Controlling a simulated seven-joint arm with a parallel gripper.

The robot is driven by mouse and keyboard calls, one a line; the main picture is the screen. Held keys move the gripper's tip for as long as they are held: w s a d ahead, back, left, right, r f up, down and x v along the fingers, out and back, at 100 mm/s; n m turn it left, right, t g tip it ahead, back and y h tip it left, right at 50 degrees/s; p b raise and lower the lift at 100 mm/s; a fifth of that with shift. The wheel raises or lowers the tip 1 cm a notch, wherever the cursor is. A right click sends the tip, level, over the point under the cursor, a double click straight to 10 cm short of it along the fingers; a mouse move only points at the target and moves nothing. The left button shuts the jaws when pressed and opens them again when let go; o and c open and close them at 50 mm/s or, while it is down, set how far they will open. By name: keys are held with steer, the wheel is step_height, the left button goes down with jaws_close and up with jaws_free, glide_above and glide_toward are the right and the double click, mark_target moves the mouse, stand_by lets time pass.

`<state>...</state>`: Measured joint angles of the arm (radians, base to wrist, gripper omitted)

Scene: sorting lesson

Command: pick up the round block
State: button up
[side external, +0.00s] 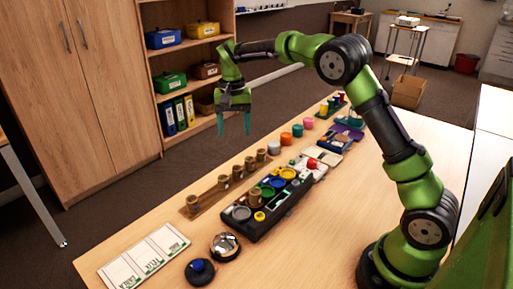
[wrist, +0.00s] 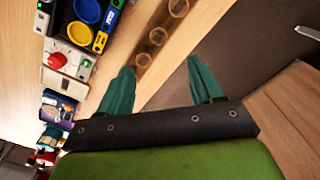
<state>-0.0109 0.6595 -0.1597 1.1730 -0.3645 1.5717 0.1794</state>
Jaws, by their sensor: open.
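My gripper (side external: 233,122) hangs in the air beyond the table's far edge, fingers down, open and empty. Its two teal fingers also show in the wrist view (wrist: 160,75), apart with nothing between them. Several round pieces are in sight, and I cannot tell which is the round block. A black tray (side external: 272,217) holds round yellow, blue, green and grey pieces. In the wrist view a yellow round piece (wrist: 88,10) and a blue round piece (wrist: 80,34) sit in it. A black disc with a blue knob (side external: 199,270) lies at the near end.
A wooden strip with brown cups (side external: 209,193) lies along the far edge. Grey, orange and pink cylinders (side external: 286,138) stand farther along. A white box with a red knob (side external: 311,165) adjoins the tray. A white three-part card (side external: 145,257) lies near left. Shelves (side external: 190,52) stand behind my gripper.

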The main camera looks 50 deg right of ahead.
mark_target(237, 167)
step_height(237, 167, down, 15)
steer(key=shift+s+d+f, duration=0.1)
stand_by(0.4)
steer(key=c, duration=1.1)
step_height(237, 167, up, 10)
steer(key=shift+r, duration=0.1)
